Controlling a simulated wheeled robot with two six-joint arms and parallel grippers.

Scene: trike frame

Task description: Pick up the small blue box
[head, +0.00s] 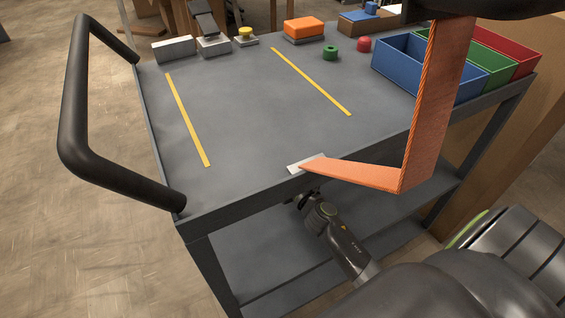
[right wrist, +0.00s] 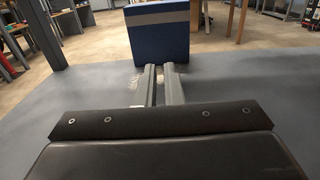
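A blue box (right wrist: 160,40) with a pale band along its upper part stands upright on a grey surface, straight ahead of my right gripper (right wrist: 163,68) in the right wrist view. The two fingers point at the box, with a narrow gap between them and nothing visibly held. Contact with the box cannot be told. In the head view my right arm reaches in under the cart's near edge, and its fingertips are hidden. Another small blue object (head: 370,8) sits on a brown box at the back. My left gripper is not in view.
The cart top (head: 230,110) is mostly clear. Blue (head: 400,72), green and red bins stand at its right, and an orange box (head: 304,28) at the back. An orange strip (head: 432,110) hangs before the right side. A dark post (right wrist: 45,35) stands left of the box.

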